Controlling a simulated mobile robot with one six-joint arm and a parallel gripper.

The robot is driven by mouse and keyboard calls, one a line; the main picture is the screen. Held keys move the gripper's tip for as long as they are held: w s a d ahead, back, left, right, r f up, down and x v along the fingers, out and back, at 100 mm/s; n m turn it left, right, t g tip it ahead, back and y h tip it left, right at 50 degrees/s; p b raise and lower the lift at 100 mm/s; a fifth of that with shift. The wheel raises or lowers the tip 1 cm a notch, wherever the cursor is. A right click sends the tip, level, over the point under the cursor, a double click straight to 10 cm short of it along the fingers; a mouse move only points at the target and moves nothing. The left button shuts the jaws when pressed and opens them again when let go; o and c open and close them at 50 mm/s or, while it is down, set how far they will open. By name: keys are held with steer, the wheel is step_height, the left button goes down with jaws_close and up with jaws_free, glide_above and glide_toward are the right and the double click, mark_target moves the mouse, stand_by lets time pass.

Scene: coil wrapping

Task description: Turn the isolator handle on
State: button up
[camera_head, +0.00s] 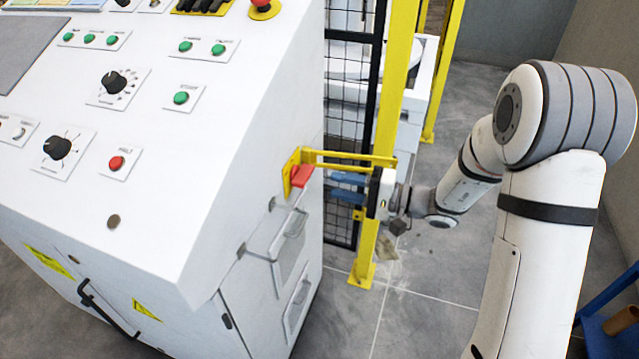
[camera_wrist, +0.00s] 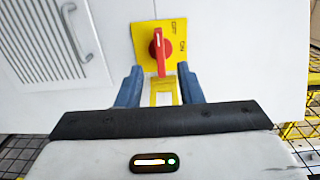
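The red isolator handle (camera_wrist: 159,52) sits on a yellow plate (camera_wrist: 143,36) marked OFF and ON, on the white cabinet's side. In the wrist view it stands upright, its white mark pointing up toward OFF. In the head view the handle (camera_head: 301,175) shows on the cabinet's side, with a yellow bracket (camera_head: 345,157) beside it. My gripper (camera_wrist: 160,82) is open, its two blue fingers spread apart on either side below the handle, with nothing between them that I can see held. In the head view my gripper (camera_head: 335,184) points at the handle and is a little apart from it.
The white control cabinet (camera_head: 210,130) fills the left, with knobs and buttons on its sloped top. A yellow post (camera_head: 388,110) and black mesh fence (camera_head: 345,120) stand just behind my gripper. Vent panels (camera_head: 290,255) are below the handle. Grey floor (camera_head: 420,320) is clear in front.

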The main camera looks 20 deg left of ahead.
mark_target(309, 177)
steer(key=shift+t, duration=0.3)
steer(key=a, duration=0.5)
steer(key=w+a, duration=0.1)
steer(key=a, duration=0.1)
steer(key=shift+w+a+f, duration=0.1)
steer(key=shift+a, duration=0.3)
steer(key=shift+c, duration=0.5)
